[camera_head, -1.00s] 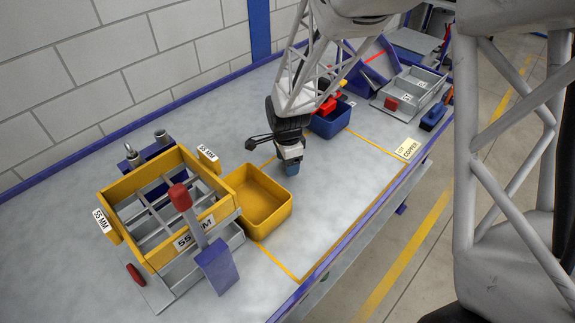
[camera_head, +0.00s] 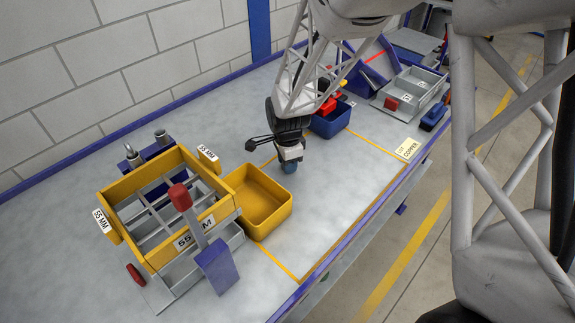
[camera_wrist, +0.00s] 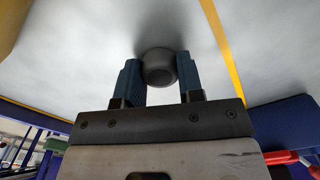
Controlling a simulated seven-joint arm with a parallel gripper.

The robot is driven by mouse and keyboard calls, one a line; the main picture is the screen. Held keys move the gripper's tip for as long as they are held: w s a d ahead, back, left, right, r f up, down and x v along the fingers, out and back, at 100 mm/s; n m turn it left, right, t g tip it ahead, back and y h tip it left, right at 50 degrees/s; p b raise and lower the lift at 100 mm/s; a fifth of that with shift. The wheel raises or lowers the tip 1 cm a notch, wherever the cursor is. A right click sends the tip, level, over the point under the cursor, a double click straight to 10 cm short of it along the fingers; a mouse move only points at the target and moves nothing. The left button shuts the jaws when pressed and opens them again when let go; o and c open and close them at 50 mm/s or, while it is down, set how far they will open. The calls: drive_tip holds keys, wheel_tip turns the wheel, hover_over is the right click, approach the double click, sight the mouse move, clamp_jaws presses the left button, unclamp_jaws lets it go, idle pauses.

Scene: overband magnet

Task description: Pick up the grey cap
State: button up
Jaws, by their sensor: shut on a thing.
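The grey cap (camera_wrist: 159,67) is a small dark grey round piece. In the wrist view it sits between the two blue fingers of my gripper (camera_wrist: 160,80), which is shut on it. In the head view my gripper (camera_head: 289,168) points down at the table surface inside the yellow outline, between the yellow bin and the blue bin. The cap is hidden behind the fingers there. I cannot tell whether the cap still touches the table.
A yellow bin (camera_head: 284,214) stands just left of my gripper, beside a yellow sorting frame (camera_head: 130,204) with a red-knobbed lever (camera_head: 181,197). A blue bin (camera_head: 331,126) with red things stands behind.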

drive_tip(key=shift+r, duration=5)
drive_tip(key=shift+s, duration=0.1)
drive_tip(key=shift+s+a+r+n, duration=1.5)
drive_tip(key=shift+s+n, duration=0.8)
drive_tip(key=shift+n, duration=1.55)
drive_tip(key=shift+s+a+r+n, duration=1.45)
drive_tip(key=shift+s+n, duration=0.85)
drive_tip(key=shift+n, duration=1.5)
drive_tip(key=shift+s+a+r+n, duration=1.5)
drive_tip(key=shift+s+n, duration=0.8)
drive_tip(key=shift+n, duration=1.55)
drive_tip(key=shift+f, duration=0.1)
